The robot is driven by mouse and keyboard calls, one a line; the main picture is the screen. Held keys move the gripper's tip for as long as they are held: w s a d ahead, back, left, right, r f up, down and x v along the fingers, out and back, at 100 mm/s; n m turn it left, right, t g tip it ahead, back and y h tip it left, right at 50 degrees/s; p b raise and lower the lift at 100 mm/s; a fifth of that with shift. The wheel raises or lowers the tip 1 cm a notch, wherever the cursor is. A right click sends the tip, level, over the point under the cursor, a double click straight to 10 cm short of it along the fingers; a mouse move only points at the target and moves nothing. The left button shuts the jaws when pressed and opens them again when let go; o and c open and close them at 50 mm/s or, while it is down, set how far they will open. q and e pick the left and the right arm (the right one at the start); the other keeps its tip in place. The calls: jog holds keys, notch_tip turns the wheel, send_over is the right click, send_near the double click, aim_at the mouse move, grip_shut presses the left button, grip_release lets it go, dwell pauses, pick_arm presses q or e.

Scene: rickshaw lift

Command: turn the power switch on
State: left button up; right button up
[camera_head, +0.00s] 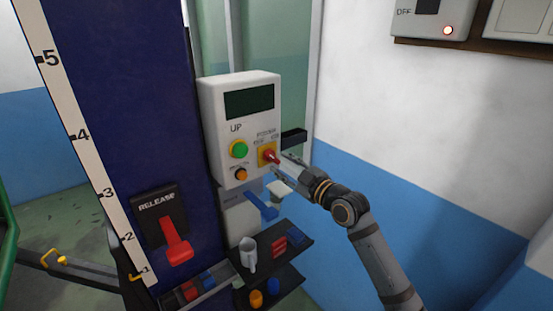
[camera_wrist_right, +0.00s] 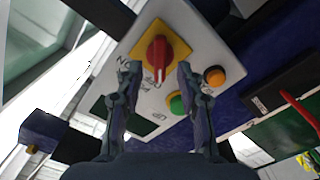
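The power switch is a red rotary knob (camera_head: 270,156) on a yellow plate, at the lower right of the white control box (camera_head: 212,100). It also shows in the right wrist view as a red knob (camera_wrist_right: 158,52) on a yellow square. My right gripper (camera_head: 280,164) reaches in from the right, close to the knob. In the right wrist view its two fingers (camera_wrist_right: 152,75) are apart, with the knob just beyond and between their tips. Whether they touch it I cannot tell. My left gripper is not in view.
A green button (camera_head: 238,149) and an orange button (camera_head: 240,174) sit left of the switch. A red release lever (camera_head: 176,240) is on the blue column (camera_head: 130,100). Small shelves (camera_head: 290,246) hold a cup and coloured parts below. A wall box (camera_head: 430,22) has a lit red lamp.

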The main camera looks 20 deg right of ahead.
aim_at(275, 159)
jog(key=x, duration=0.2)
jog(key=shift+w+a+r+p, duration=0.1)
jog(key=shift+w+r+p, duration=0.05)
jog(key=shift+w+p, duration=0.2)
jog(key=shift+w+a, duration=0.3)
jog(key=shift+w, duration=0.1)
jog(key=shift+c, duration=0.3)
jog(key=shift+d, duration=0.1)
grip_shut()
